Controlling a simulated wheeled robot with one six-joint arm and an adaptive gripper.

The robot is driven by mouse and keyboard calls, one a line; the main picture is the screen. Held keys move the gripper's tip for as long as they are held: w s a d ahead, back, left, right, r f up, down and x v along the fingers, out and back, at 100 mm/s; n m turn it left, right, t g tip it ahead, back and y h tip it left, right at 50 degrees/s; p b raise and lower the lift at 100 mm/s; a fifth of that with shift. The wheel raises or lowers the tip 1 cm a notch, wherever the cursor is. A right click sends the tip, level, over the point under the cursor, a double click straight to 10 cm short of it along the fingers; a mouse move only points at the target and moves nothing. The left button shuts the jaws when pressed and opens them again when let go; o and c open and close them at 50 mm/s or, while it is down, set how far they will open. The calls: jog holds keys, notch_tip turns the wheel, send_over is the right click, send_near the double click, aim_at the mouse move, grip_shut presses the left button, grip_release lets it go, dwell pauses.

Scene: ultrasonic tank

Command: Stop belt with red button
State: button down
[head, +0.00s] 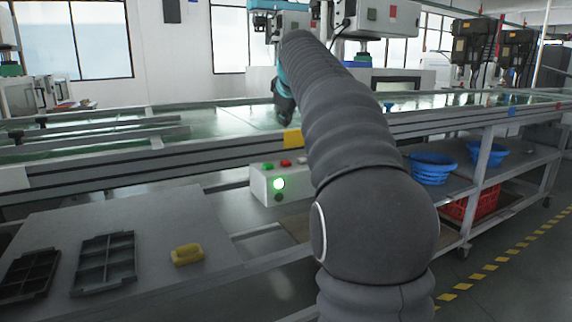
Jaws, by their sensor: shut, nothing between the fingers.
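A pale control box (262,187) stands by the near side of the belt line, left of my arm. On its top are a green button (268,166), a red button (286,163) and another small button partly near my arm. A green lamp (278,184) glows on its front, with a dark round part below it. The green belt (230,121) runs across behind the rail. My gripper (286,114) is a dark shape at the end of my arm, above the belt, behind and well above the box. It is shut and empty, apart from the red button.
A grey shelf (150,225) at front left holds two black trays (107,262) (30,275) and a yellow part (187,254). Blue baskets (432,168) and a red crate (470,206) are at right. A metal rail (130,166) runs behind the box.

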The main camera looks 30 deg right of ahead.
jog(key=b, duration=0.6)
send_over(286, 162)
notch_tip(286, 162, down, 6)
jog(key=shift+f, duration=0.2)
jog(key=shift+f+b, duration=0.45)
jog(key=shift+f, duration=0.35)
jog(key=shift+f, duration=0.15)
jog(key=shift+f, duration=0.3)
jog(key=shift+f+b, duration=0.45)
dwell(1.1)
jog(key=shift+r, duration=0.1)
jog(key=shift+r+p, duration=0.8)
jog(key=shift+p, duration=0.1)
